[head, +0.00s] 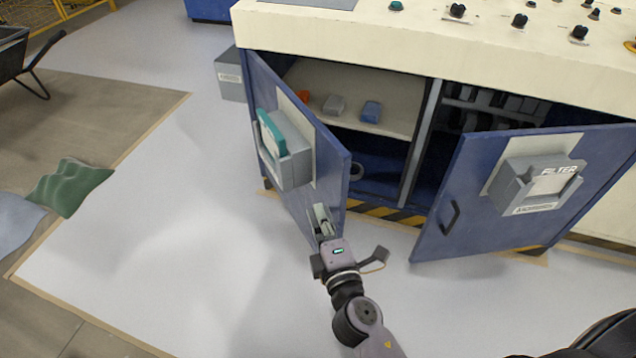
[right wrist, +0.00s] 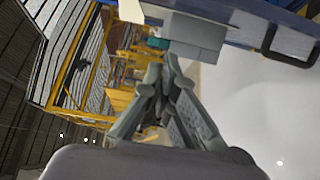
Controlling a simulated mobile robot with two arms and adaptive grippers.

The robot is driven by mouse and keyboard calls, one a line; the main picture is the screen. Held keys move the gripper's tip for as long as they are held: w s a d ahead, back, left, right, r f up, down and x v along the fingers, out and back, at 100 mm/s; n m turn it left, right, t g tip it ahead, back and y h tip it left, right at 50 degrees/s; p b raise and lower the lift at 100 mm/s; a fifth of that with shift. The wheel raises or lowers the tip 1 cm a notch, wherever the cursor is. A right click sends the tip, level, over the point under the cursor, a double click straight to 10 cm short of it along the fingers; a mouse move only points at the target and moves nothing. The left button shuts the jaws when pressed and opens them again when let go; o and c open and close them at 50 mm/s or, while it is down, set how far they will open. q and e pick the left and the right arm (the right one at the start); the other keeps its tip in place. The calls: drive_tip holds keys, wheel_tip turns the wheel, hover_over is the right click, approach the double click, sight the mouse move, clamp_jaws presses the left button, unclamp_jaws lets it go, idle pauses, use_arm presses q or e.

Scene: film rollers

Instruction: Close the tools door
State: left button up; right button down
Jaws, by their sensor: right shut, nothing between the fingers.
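A blue cabinet has two doors standing open. The left door (head: 328,172) carries a grey box (head: 292,160) with a teal item in it. The right door (head: 487,170) carries a grey box marked FILTER (head: 540,188) and a dark handle (head: 450,217). I cannot read which door is for tools. My right gripper (head: 321,215) is shut and empty, at the lower part of the left door; whether it touches is unclear. In the right wrist view its closed fingers (right wrist: 165,85) point toward a grey box (right wrist: 190,37), with a dark handle (right wrist: 290,45) to the right. My left gripper is not in view.
Inside the left opening is a shelf (head: 395,112) with small orange, grey and blue items. The cabinet's cream top (head: 330,30) has knobs. Green cloth (head: 68,187) and a wheelbarrow (head: 22,58) lie far left. The white floor left of the doors is clear.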

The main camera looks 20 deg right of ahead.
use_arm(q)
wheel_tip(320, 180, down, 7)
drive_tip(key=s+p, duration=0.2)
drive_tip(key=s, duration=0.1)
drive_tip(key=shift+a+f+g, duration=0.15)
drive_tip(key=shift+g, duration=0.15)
use_arm(e)
drive_tip(key=w+d, duration=0.4)
drive_tip(key=w, duration=0.7)
drive_tip(key=shift+r, duration=0.2)
drive_tip(key=shift+d, duration=0.1)
drive_tip(key=shift+d, duration=0.1)
